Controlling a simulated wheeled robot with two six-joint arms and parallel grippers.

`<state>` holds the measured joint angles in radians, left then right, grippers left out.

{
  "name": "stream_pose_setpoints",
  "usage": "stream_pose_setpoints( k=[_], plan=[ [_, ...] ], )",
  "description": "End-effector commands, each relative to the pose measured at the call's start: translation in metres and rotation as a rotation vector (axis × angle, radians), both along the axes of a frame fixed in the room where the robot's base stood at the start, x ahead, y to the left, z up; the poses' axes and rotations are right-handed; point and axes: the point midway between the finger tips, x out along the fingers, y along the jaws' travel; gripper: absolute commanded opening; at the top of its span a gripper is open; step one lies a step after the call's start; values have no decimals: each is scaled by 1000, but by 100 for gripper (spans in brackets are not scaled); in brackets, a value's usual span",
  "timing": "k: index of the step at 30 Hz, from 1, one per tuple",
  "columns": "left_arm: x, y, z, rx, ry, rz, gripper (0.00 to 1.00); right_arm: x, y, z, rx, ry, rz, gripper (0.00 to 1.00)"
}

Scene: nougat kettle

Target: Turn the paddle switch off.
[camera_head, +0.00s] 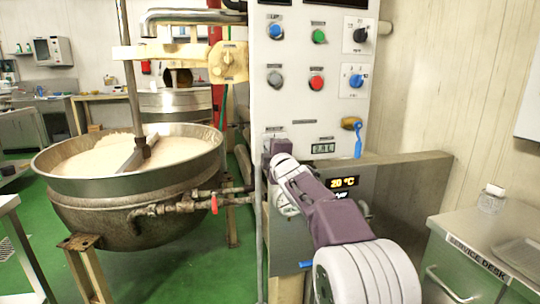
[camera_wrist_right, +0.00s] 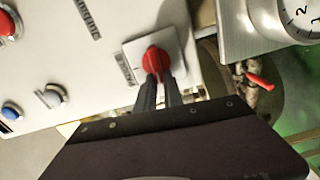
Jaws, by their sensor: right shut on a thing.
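The paddle switch shows in the right wrist view as a red knob (camera_wrist_right: 155,60) on a square light plate on the white control panel (camera_wrist_right: 95,60). The plate's small lettering is too blurred to read. In the head view my right gripper (camera_head: 275,148) is at the lower left of the control panel (camera_head: 297,62) and hides the switch. In the right wrist view the two dark fingers (camera_wrist_right: 159,80) are close together and shut on the red knob. Which way the knob points is hard to tell. My left gripper is not in view.
The large kettle (camera_head: 135,198) with pale mass stands left of the panel, with a red-handled valve (camera_head: 214,205) between. Other buttons and knobs, including a red button (camera_head: 316,83), sit above the gripper. A blue-handled lever (camera_head: 358,143) is to its right. A service desk (camera_head: 480,235) stands at right.

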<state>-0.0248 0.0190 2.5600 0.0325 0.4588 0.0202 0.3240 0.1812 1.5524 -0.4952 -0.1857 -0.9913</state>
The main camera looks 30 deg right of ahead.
Motion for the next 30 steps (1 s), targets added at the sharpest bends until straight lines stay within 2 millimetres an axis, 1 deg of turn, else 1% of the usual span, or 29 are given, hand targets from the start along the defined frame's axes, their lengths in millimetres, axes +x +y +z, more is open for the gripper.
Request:
stream_pose_setpoints(
  k=[1,9,24,25,27,30],
  plan=[
    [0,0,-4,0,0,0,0,0,0,-4,-19,8,0,0],
    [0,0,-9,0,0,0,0,0,0,-5,-89,26,0,0],
    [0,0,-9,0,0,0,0,0,0,-5,-104,30,0,0],
    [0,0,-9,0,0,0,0,0,0,-5,-104,30,0,17],
    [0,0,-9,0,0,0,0,0,0,-5,-104,30,0,34],
    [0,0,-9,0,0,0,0,0,0,-4,-103,28,0,34]
  ],
)
